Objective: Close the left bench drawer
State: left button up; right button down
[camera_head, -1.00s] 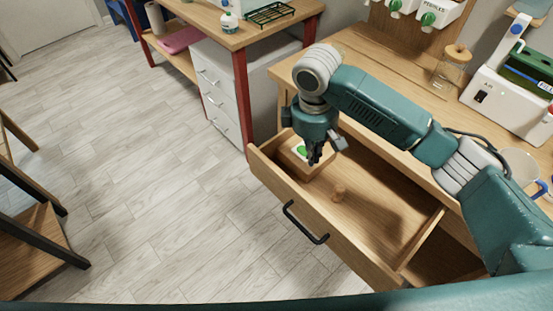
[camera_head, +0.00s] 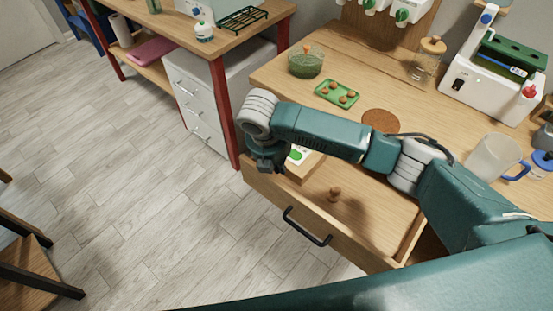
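The wooden bench drawer (camera_head: 358,243) with a black bar handle (camera_head: 306,227) is pulled out from under the bench top. Inside it are a small wooden knob-like piece (camera_head: 334,194) and, at its left end, a box with a green-and-white label (camera_head: 297,154). My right gripper (camera_head: 267,166) is at the drawer's left front corner, pointing down. Its fingertips are hard to make out, so its opening and any contact with the drawer front cannot be told. My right arm covers part of the drawer and bench edge. My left gripper is not in view.
On the bench top (camera_head: 385,65) stand a green bowl (camera_head: 306,62), a green tray with brown balls (camera_head: 338,94), a glass jar (camera_head: 425,65), a clear jug (camera_head: 494,157) and a white machine (camera_head: 490,85). A white drawer cabinet (camera_head: 190,95) stands left. Floor before the drawer is clear.

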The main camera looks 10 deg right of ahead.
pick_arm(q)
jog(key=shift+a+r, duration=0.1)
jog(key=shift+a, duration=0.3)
pick_arm(e)
jog(key=shift+x, duration=1.85)
jog(key=w+d, duration=0.2)
jog(key=d, duration=0.1)
jog(key=w+d, duration=0.6)
jog(key=shift+w+d+f, duration=0.1)
jog(key=shift+d, duration=0.2)
jog(key=shift+w+d, duration=0.35)
jog(key=shift+d, duration=0.05)
